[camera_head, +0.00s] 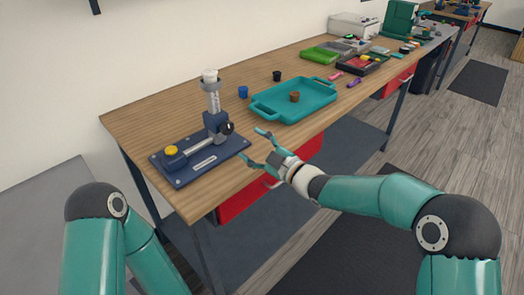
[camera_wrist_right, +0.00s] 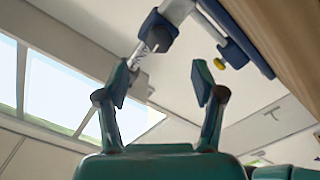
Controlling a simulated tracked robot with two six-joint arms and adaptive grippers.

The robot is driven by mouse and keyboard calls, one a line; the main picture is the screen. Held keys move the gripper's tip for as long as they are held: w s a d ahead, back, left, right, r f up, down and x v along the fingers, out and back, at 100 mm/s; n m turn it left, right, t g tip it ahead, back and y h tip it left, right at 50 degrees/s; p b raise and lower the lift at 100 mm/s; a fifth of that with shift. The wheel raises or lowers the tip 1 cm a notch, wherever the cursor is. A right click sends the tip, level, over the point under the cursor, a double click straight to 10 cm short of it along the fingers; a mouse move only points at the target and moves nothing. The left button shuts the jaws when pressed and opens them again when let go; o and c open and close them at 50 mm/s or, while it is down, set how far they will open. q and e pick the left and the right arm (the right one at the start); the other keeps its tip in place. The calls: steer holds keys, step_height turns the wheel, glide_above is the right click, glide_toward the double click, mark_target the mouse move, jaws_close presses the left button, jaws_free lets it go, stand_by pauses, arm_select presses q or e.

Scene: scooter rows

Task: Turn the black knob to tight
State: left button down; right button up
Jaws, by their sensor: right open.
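The black knob (camera_head: 229,128) is on the right side of a dark blue fixture with a clear upright cylinder (camera_head: 213,97) and a flat blue base plate (camera_head: 190,174). A yellow button (camera_head: 172,150) is at the fixture's left end. My right gripper (camera_head: 253,147) is open and empty, just in front of and right of the fixture, apart from the knob. In the right wrist view its open fingers (camera_wrist_right: 162,82) point up toward the fixture, whose dark upright part (camera_wrist_right: 158,34) shows between and beyond them. The knob's marking is too small to read. My left gripper is out of view.
The fixture stands on the near left of a wooden workbench (camera_head: 140,123). A teal tray (camera_head: 270,113) holding a brown cup (camera_head: 295,96) is to its right. A blue cup (camera_head: 243,92) and a black cup (camera_head: 277,76) stand behind. A red drawer (camera_head: 240,199) is below the bench top.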

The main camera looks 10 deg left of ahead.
steer(key=shift+v, duration=1.55)
